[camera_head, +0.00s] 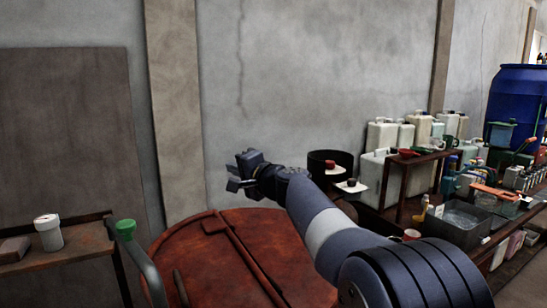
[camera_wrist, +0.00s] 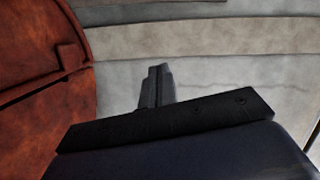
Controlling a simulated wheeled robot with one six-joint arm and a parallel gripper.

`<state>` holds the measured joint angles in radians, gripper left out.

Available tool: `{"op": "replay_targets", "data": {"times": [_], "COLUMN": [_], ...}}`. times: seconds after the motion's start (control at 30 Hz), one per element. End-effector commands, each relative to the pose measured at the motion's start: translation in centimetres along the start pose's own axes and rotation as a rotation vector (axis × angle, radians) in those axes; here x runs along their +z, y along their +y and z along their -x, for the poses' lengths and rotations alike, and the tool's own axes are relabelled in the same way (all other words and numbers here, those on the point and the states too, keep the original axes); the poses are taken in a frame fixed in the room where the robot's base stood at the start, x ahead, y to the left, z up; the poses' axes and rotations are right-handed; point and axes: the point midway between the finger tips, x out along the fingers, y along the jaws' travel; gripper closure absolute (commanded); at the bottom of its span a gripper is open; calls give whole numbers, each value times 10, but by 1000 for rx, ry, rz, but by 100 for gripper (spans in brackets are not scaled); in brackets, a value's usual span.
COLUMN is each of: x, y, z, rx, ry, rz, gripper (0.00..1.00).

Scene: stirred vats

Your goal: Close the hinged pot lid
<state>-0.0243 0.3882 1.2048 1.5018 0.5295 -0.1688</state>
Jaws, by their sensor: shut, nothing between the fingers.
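A large round rusty-red lid (camera_head: 245,250) with a raised bar across it fills the lower middle of the head view. Its edge and part of the bar also show at the left of the wrist view (camera_wrist: 50,100). I cannot tell how far the lid stands open; its hinge and the pot below are not clearly visible. My gripper (camera_head: 238,178) is beyond the lid's far edge in the head view, pointing left towards the wall. In the wrist view its fingers (camera_wrist: 157,82) are together and empty, apart from the lid. My arm hides the lid's right side.
A green-knobbed lever (camera_head: 126,230) stands left of the lid, beside a small shelf holding a white jar (camera_head: 48,232). A black round container (camera_head: 328,165), pale canisters (camera_head: 382,133) and a cluttered bench are right. The grey wall (camera_head: 300,85) stands behind my gripper.

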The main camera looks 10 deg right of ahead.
Motion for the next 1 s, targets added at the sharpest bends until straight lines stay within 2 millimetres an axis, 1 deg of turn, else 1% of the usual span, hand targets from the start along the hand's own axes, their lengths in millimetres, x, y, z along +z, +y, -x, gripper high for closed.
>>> {"op": "replay_targets", "data": {"times": [0.03,0.2,0.4,0.5,0.7,1.0], "x": [-13,-46,-79,-91,-102,-103], "y": [-3,2,11,16,24,25], "z": [3,12,20,23,26,26], "rx": [-6,-33,-62,-74,-86,-88], "ry": [4,5,3,3,1,1], "rz": [-31,-141,-259,-302,-346,-351], "gripper": [100,100,100,100,100,100]}}
